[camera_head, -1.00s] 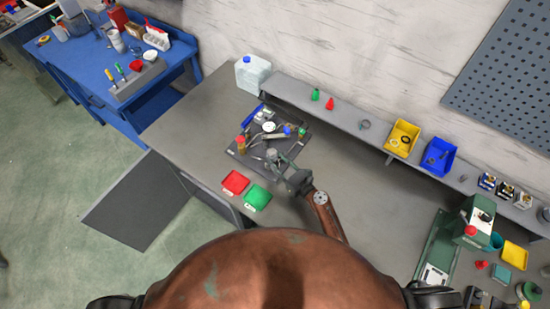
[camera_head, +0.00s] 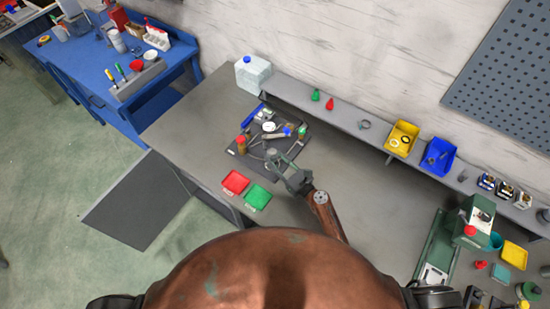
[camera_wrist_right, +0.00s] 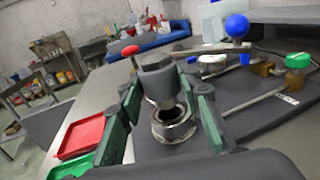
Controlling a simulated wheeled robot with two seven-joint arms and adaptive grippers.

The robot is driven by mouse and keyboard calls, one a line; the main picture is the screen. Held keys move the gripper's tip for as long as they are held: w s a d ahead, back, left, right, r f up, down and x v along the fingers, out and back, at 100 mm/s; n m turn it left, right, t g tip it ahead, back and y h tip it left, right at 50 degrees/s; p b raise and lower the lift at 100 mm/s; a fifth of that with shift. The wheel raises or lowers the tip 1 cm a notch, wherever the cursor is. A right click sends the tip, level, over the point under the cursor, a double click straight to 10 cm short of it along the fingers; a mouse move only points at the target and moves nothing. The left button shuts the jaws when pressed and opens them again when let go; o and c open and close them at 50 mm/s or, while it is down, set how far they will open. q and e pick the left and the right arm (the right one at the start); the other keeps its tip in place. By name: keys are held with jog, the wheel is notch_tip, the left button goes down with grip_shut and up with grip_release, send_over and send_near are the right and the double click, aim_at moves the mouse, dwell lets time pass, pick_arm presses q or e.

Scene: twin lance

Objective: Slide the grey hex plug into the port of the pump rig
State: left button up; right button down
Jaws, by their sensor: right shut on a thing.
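The grey hex plug (camera_wrist_right: 158,82) is between the green-sided fingers of my right gripper (camera_wrist_right: 162,98), which is shut on it. It looks roughly upright, hex head up. In the wrist view a metal ring-shaped port (camera_wrist_right: 174,128) with a dark opening shows just below the plug; the plug's lower end covers part of it, and I cannot tell the exact gap. In the head view my right gripper (camera_head: 277,162) holds the plug (camera_head: 271,154) at the front edge of the pump rig's dark plate (camera_head: 239,153). My left gripper is not in view.
A red tray (camera_head: 235,182) and a green tray (camera_head: 257,196) lie on the grey bench in front of the rig. A blue ball knob (camera_wrist_right: 237,26) and a green-capped fitting (camera_wrist_right: 297,61) stand on the rig. The bench right of my gripper is largely clear.

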jog(key=shift+f+b, duration=1.3)
jog(key=shift+f, duration=0.2)
jog(key=c, duration=1.3)
grip_release()
jog(key=shift+f, duration=0.1)
jog(key=v, duration=1.2)
